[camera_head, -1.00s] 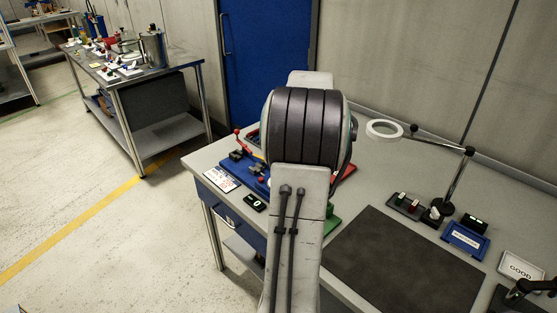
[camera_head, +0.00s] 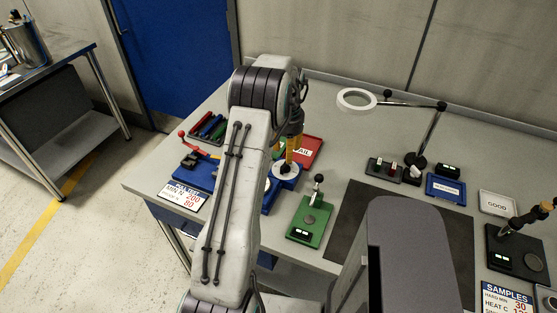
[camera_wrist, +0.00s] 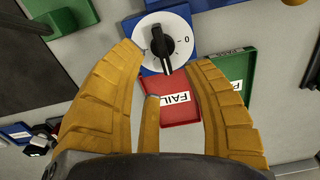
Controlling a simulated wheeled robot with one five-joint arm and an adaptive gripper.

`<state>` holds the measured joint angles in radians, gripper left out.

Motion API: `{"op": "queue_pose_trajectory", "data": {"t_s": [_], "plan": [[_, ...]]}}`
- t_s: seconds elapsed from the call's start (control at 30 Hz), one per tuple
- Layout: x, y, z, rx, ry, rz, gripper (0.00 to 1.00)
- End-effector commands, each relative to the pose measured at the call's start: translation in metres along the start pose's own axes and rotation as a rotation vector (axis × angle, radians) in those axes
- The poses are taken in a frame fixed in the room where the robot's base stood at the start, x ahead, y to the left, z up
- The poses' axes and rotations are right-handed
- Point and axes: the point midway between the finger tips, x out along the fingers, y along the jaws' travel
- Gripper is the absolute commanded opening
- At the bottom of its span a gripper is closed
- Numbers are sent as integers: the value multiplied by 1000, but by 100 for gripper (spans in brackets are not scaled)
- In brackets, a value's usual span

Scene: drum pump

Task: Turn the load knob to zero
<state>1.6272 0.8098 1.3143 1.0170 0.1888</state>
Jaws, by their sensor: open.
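The load knob (camera_wrist: 162,46) is a black bar handle on a white round dial with a blue base. In the wrist view its bar runs nearly up and down, tilted slightly, while the "0" mark is at the dial's right. In the head view the white dial (camera_head: 286,171) shows just below my gripper (camera_head: 291,145). In the wrist view my gripper (camera_wrist: 166,68) is open, its yellow fingers spread around and below the knob. I see no contact with the knob; how far the fingertips are above it I cannot tell.
A red FAIL tray (camera_head: 308,151) lies behind the dial. A green fixture with a lever (camera_head: 311,220) stands to its right, and a blue fixture with a red-knobbed lever (camera_head: 197,165) to its left. A ring lamp (camera_head: 357,99) stands farther back. The dark mat (camera_head: 350,215) is partly hidden.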

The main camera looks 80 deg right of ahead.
Motion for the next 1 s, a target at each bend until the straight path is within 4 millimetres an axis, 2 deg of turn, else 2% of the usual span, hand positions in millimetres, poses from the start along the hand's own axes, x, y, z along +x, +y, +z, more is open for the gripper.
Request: {"op": "queue_pose_trajectory", "data": {"t_s": [0.3, 0.5, 0.97, 1.0], "plan": [[40, 0, 1, -1, -3, 1, 45], [56, 0, 1, -2, -3, 1, 45], [62, -1, 1, -2, 0, 0, 46], [62, -1, 1, -2, 0, 0, 43]]}}
